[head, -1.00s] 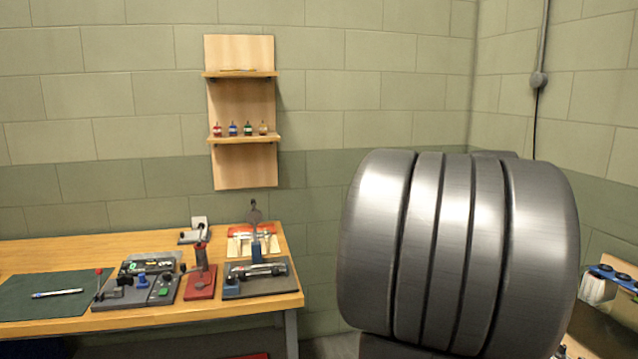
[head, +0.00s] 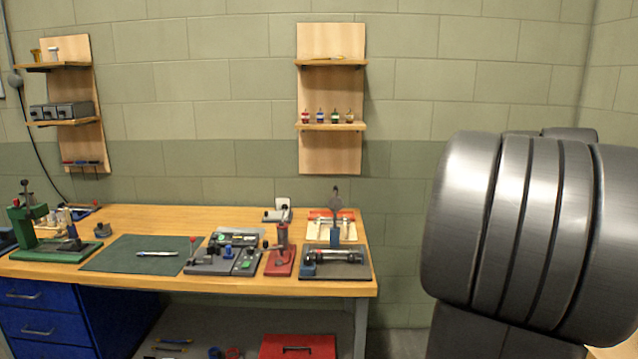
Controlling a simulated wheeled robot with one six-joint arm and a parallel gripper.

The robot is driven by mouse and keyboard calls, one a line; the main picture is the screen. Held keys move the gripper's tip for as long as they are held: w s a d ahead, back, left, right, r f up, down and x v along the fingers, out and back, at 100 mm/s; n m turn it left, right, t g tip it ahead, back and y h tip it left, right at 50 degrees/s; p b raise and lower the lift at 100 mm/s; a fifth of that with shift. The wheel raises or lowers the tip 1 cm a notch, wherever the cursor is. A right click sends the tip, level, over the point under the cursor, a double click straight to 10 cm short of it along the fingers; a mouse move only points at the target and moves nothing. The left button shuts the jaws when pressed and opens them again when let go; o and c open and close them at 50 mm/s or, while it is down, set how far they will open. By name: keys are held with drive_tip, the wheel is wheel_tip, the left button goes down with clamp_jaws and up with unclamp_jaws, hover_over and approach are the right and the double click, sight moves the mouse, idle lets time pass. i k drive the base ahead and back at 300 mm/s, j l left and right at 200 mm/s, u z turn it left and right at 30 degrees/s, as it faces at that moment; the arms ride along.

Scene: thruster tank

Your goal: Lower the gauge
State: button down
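I cannot tell for certain which thing is the gauge. A blue upright with a grey rounded top (head: 335,222) stands at the back of a dark fixture plate (head: 358,272), near the right end of the workbench. A shiny cylindrical part (head: 338,256) lies across that plate. Left of it is a red stand (head: 281,262) with a short column and a dark upper part. Both are small in the head view, and fine detail is not readable. My gripper is not in view; only a large grey part of my own arm shows at the right.
The wooden workbench (head: 140,217) runs along the wall, with a green mat (head: 125,262), a pen (head: 157,254), a grey control fixture (head: 205,264) and a green press (head: 22,225). Wall shelves (head: 331,127) hold small bottles. A red toolbox (head: 298,347) sits below.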

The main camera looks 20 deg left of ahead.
sight(335, 202)
drive_tip(key=i+j+u, duration=0.15)
drive_tip(key=u, duration=0.25)
drive_tip(key=i+u, duration=0.6)
drive_tip(key=u, duration=0.15)
drive_tip(key=i+l, duration=0.1)
drive_tip(key=i, duration=0.3)
drive_tip(key=i+u, duration=0.15)
drive_tip(key=i, duration=0.3)
drive_tip(key=l, duration=0.05)
